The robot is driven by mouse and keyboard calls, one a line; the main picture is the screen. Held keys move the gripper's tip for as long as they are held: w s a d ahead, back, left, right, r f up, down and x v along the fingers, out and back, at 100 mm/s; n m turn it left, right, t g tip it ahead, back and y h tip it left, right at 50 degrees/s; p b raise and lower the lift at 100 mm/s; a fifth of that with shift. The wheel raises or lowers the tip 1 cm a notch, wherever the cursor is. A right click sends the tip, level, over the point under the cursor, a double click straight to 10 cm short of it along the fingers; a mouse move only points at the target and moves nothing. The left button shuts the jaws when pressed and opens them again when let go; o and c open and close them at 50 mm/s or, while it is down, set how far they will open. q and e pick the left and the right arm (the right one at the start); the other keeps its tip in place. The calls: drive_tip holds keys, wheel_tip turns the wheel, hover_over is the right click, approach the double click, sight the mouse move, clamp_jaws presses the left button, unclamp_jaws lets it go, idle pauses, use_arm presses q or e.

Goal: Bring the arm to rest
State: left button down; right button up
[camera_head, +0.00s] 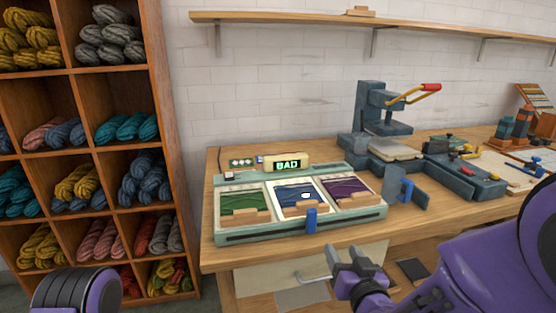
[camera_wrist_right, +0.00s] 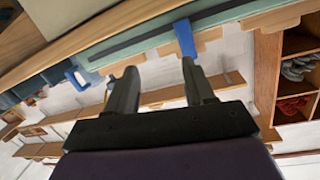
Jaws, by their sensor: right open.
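My right gripper (camera_head: 345,254) is open and empty. It is in front of the table's front edge, below and slightly right of the blue tab (camera_head: 311,220) on the green device's front. In the right wrist view, the two dark fingers of my right gripper (camera_wrist_right: 160,75) stand apart with nothing between them. The blue tab (camera_wrist_right: 185,38) shows beyond one fingertip there. A purple part of my left arm shows at the bottom left of the head view; its gripper is out of sight.
The green device (camera_head: 230,238) on the wooden table (camera_head: 430,218) holds green, blue and purple panels. Its display (camera_head: 288,164) reads "BAD". A press (camera_head: 376,110) with a red-tipped lever stands behind.

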drive_tip(key=s+d+f+m+g+h+p, duration=0.1)
drive_tip(key=s+d+f+m+g, duration=0.15)
drive_tip(key=f, duration=0.35)
drive_tip(key=s+d+f+m+g+h+p, duration=0.1)
drive_tip(key=s+d+f+g, duration=0.15)
drive_tip(key=f, duration=0.25)
drive_tip(key=s+d+f+m+g+h+p, duration=0.1)
drive_tip(key=s+d+f+g, duration=0.3)
drive_tip(key=s+f, duration=0.5)
drive_tip(key=s+d+f+m+g+h+p, duration=0.1)
drive_tip(key=s+f, duration=0.7)
drive_tip(key=s, duration=0.8)
drive_tip(key=d+g+p, duration=0.1)
drive_tip(key=d+g, duration=0.1)
drive_tip(key=g, duration=0.1)
drive_tip(key=shift+s+d+f+h, duration=0.25)
drive_tip(key=shift+d+f+h, duration=0.05)
drive_tip(key=shift+d+f, duration=0.1)
drive_tip(key=shift+p, duration=0.3)
